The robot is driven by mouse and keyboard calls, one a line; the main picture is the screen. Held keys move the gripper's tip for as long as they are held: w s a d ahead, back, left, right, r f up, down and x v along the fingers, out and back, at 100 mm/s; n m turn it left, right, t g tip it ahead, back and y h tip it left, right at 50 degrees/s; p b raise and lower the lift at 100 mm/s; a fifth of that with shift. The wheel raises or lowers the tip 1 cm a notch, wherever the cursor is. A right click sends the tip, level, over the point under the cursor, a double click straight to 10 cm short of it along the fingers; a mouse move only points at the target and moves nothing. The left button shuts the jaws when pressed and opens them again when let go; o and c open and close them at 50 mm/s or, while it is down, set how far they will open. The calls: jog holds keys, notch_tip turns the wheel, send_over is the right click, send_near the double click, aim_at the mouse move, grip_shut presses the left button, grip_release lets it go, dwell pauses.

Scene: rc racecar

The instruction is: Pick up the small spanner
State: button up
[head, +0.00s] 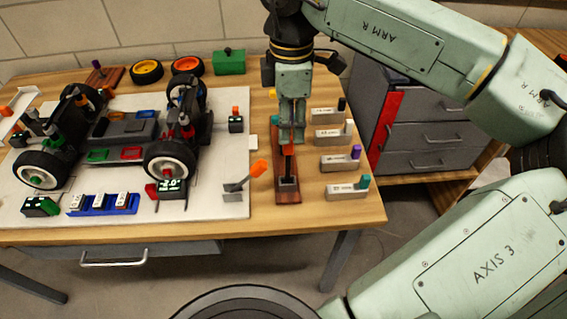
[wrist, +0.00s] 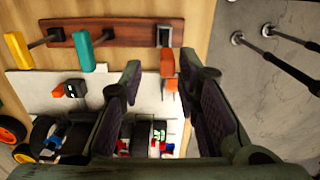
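I cannot tell for sure which item is the small spanner. A wooden rack (head: 288,196) lies under my gripper; in the wrist view the rack (wrist: 120,32) carries a yellow handle (wrist: 17,50), a teal handle (wrist: 84,52) and a grey metal block (wrist: 165,34). My gripper (wrist: 163,88) is open and empty, fingers apart, pointing down over the rack. In the head view it hides part of the rack.
A model car (head: 120,135) stands on a white board (head: 215,200) to the left. Several grey blocks with coloured knobs (head: 347,189) line the table right of the rack. A green box (head: 229,62) stands at the back. A drawer cabinet (head: 425,130) is to the right.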

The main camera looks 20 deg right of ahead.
aim_at(288, 152)
jog(key=f+b, duration=0.1)
jog(key=f, duration=0.2)
jog(key=f+b, duration=0.1)
jog(key=f, duration=0.2)
jog(key=f+b, duration=0.1)
jog(key=f, duration=0.2)
jog(key=shift+s+a+f, duration=0.15)
jog(key=shift+s+a, duration=0.15)
jog(key=shift+s, duration=0.05)
jog(key=shift+c, duration=0.6)
grip_shut()
